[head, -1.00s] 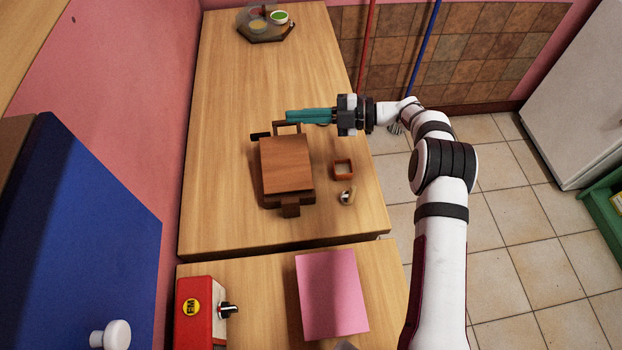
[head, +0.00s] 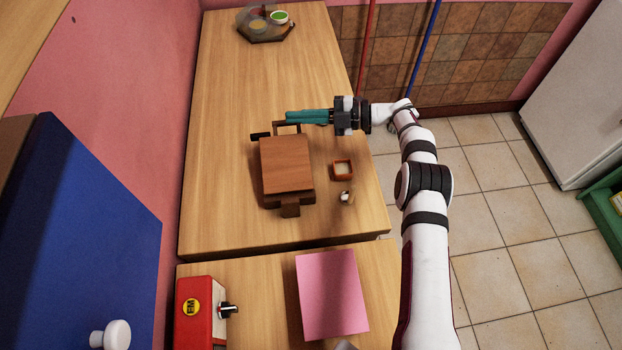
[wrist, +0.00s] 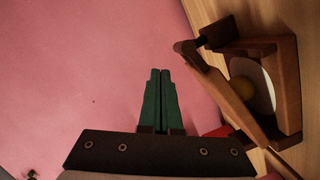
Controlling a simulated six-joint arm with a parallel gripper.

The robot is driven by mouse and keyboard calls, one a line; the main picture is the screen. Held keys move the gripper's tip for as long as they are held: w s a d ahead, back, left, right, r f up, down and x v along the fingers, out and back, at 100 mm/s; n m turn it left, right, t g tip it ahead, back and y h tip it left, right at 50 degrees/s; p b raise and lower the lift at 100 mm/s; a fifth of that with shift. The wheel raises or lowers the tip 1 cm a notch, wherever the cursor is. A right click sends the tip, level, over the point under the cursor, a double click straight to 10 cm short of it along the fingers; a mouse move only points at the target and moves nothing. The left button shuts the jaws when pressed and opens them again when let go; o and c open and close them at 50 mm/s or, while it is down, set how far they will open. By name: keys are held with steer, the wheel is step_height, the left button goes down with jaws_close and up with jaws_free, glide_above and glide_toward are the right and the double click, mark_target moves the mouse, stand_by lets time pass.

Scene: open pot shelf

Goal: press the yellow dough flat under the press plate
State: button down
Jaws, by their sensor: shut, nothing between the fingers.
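The wooden press (head: 287,163) stands on the table in the middle of the head view, its far end toward my gripper. In the wrist view its press plate (wrist: 222,88) is tilted over the base (wrist: 288,85), with a gap between them. My gripper (head: 288,117) is shut and empty at the far end of the press, by the handle bar (head: 287,126). The teal fingertips (wrist: 160,72) appear apart from the press.
A small square orange-brown box (head: 343,170) and a small round item (head: 346,197) lie right of the press. A tray with bowls (head: 265,22) stands at the far end. A pink sheet (head: 332,294) and red box (head: 200,310) are nearer. The table beyond the press is mostly clear.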

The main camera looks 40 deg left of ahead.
steer(key=r, duration=0.2)
steer(key=s+d+r, duration=0.1)
steer(key=shift+r, duration=0.1)
steer(key=r+v, duration=0.1)
steer(key=v, duration=0.9)
steer(key=s+d+r+n+t+h, duration=0.2)
steer(key=s+d+r+n+h, duration=0.1)
steer(key=d+r+n, duration=0.3)
steer(key=s+d+r+n+t+h, duration=0.25)
steer(key=s+d+r+n, duration=0.2)
steer(key=d+n, duration=0.3)
steer(key=s+d+f+n+t+h, duration=0.2)
steer(key=s+d+n+h, duration=0.1)
steer(key=s+d+n, duration=0.5)
steer(key=s+d+f+n+t+h, duration=0.2)
steer(key=s+d+n, duration=0.6)
steer(key=s, duration=0.5)
steer(key=shift+d+f+h, duration=0.6)
steer(key=shift+d+h, duration=0.25)
steer(key=shift+d, duration=0.3)
steer(key=shift+n, duration=0.25)
